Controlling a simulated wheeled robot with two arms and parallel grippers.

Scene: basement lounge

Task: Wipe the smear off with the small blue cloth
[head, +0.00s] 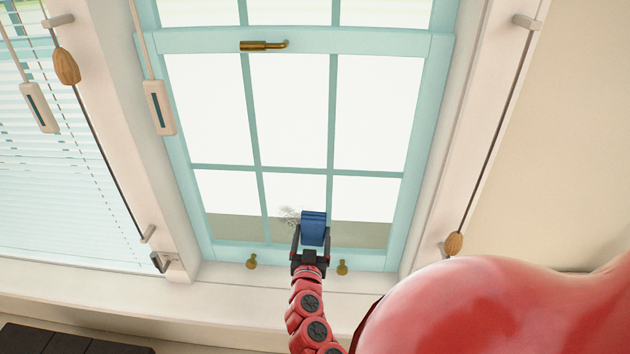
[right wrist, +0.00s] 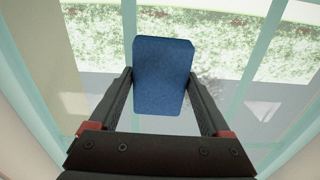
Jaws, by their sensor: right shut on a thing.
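The small blue cloth (head: 314,226) is a folded blue pad at the lower middle pane of the window. My right gripper (head: 311,240) is shut on it, with one finger on each side; the cloth (right wrist: 163,75) and the right gripper (right wrist: 162,100) also show in the right wrist view. A grey, scribbled smear (head: 289,215) is on the glass just left of the cloth, and the cloth may hide part of it. In the right wrist view a faint dark smear (right wrist: 208,92) shows to the right of the cloth. I cannot tell whether the cloth touches the glass. My left gripper is not in view.
The window has a pale teal frame (head: 420,135) with thin bars. Two brass knobs (head: 251,261) (head: 342,267) sit on its bottom rail, and a brass latch (head: 263,45) is higher up. Cords with wooden pulls (head: 66,67) (head: 453,243) hang at both sides. A dark object (head: 60,340) is at the lower left.

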